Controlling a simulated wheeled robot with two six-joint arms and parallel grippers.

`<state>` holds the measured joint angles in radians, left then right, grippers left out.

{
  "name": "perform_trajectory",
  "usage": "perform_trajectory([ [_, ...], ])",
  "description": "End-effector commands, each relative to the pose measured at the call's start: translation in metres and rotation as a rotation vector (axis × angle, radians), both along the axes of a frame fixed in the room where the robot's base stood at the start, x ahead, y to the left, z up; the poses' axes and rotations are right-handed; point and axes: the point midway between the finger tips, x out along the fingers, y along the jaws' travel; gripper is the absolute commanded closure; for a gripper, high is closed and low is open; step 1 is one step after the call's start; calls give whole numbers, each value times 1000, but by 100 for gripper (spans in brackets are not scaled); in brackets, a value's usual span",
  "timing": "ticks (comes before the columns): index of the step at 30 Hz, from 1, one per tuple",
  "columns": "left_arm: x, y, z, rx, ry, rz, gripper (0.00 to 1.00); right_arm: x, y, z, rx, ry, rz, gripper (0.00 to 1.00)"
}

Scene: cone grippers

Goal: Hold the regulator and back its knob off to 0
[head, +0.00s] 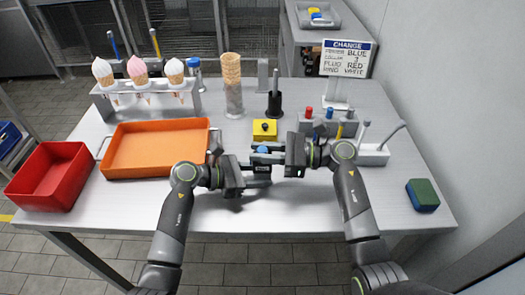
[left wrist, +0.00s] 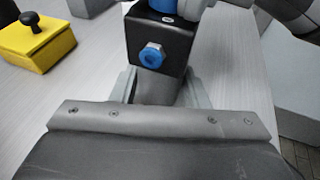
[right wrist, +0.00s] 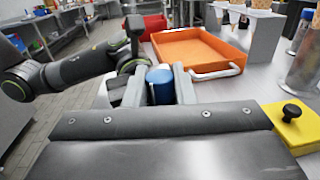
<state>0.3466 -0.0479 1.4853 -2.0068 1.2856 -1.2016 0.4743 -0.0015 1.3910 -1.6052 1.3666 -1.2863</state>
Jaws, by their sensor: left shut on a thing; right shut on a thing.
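The regulator (head: 262,167) is a small dark box with a blue knob (head: 263,149) on top, held upright above the table's front. In the left wrist view its black body (left wrist: 172,42) shows a blue hex fitting (left wrist: 151,56) on its face. My left gripper (head: 257,174) is shut on the body from the left. My right gripper (head: 272,152) is shut around the blue knob from the right. In the right wrist view the knob (right wrist: 160,84) sits between the two fingers. No scale or pointer can be read.
A yellow block (head: 265,137) with a black knob stands just behind the regulator. An orange tray (head: 150,172) and a red bin (head: 48,177) are at the left. A grey holder (head: 372,155) and a green-blue sponge (head: 423,197) are at the right. The front right is clear.

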Motion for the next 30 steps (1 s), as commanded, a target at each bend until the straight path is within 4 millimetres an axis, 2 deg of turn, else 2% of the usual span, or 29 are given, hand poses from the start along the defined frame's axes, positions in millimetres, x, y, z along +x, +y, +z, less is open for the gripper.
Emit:
perform_trajectory([
  [15,-1,-1,0,-1,0,-3,72,-1,0,-2,0,3,-341,99],
  [30,-1,-1,0,-2,0,-4,72,0,-1,-1,-1,3,-450,99],
])
